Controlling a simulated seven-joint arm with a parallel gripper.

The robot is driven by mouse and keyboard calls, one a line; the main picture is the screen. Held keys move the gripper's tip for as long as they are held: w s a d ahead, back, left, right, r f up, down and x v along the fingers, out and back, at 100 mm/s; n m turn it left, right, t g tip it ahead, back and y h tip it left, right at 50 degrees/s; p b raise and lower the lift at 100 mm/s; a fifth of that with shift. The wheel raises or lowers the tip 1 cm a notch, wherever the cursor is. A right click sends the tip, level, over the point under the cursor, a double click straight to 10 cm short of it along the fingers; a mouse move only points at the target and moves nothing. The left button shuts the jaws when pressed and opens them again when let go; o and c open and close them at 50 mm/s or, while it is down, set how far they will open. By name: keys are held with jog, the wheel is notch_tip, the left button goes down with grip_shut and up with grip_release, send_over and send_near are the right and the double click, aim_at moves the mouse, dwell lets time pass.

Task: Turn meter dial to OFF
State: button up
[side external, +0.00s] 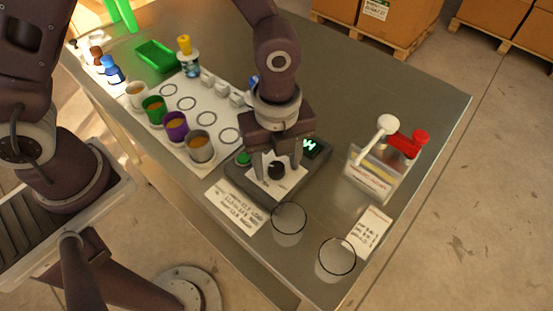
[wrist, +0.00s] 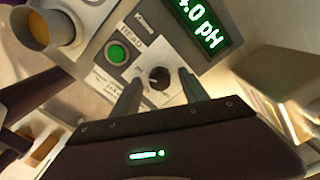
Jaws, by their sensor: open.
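The pH meter (side external: 311,184) is a dark grey box on the metal table. Its black round dial (side external: 277,171) sits on a white label plate, and it also shows in the wrist view (wrist: 159,77). A green button (wrist: 117,53) is beside the dial. My gripper (side external: 276,166) is over the meter with its fingers apart. In the wrist view, the fingertips (wrist: 160,88) are on either side of the dial, with gaps visible. I cannot tell their height above the plate.
Two clear beakers (side external: 289,222) are near the front edge. A holder with white and red-handled items (side external: 374,172) stands to the right. Paper cards (side external: 237,205) lie in front.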

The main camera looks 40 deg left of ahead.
grip_shut()
